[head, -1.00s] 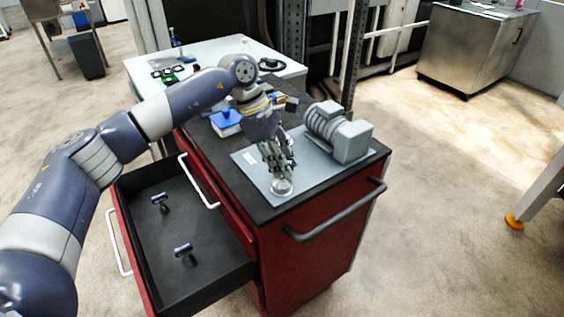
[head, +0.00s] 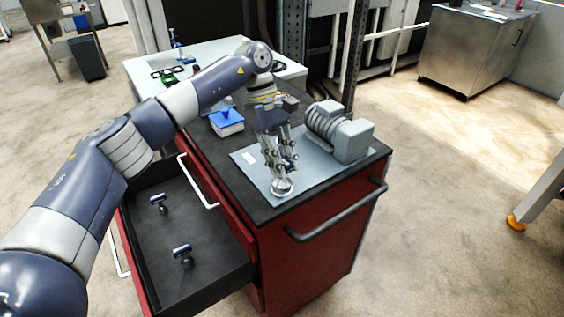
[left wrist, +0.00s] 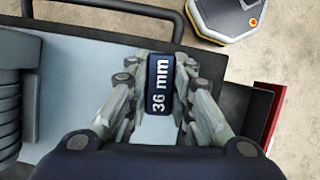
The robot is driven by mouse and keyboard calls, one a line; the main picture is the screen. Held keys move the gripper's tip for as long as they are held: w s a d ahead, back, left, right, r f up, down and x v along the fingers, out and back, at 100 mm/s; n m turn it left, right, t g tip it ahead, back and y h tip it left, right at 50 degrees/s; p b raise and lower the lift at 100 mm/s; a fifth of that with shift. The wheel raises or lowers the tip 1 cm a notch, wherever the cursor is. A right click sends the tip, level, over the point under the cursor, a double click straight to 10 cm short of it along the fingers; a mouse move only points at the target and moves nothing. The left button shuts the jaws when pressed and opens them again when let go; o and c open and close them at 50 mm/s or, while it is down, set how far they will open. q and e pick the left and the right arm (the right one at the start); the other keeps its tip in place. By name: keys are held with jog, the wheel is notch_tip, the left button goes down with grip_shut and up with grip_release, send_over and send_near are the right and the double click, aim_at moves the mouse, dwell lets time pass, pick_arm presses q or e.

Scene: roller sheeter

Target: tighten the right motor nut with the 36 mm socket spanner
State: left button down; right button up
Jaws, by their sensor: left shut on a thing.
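My left gripper (head: 283,167) is shut on the handle of the 36 mm socket spanner (left wrist: 160,95), whose dark blue grip with white "36 mm" lettering shows between the fingers in the left wrist view. In the head view the gripper points down over the front corner of the grey plate (head: 250,178). A round silver nut (head: 282,188) is right under the fingertips. The spanner's lower end is hidden, so I cannot tell whether it is seated on the nut. The grey motor (head: 340,135) lies on the plate to the right. My right gripper is not in view.
The plate is on a red tool cabinet (head: 310,245) with a black handle. Its open drawer (head: 205,275) holds two T-handled spanners (head: 159,202) (head: 182,252). A blue-topped box (head: 227,122) stands behind the plate. A white table (head: 200,55) is at the back.

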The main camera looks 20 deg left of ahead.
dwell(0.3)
pick_arm(q)
jog(key=m+g+y, duration=0.1)
jog(key=m, duration=0.2)
jog(key=shift+m, duration=1)
jog(key=shift+m+g+y, duration=0.4)
jog(key=shift+m+y, duration=0.3)
jog(key=shift+m, duration=0.5)
jog(key=shift+m+y, duration=0.3)
jog(key=shift+m, duration=0.5)
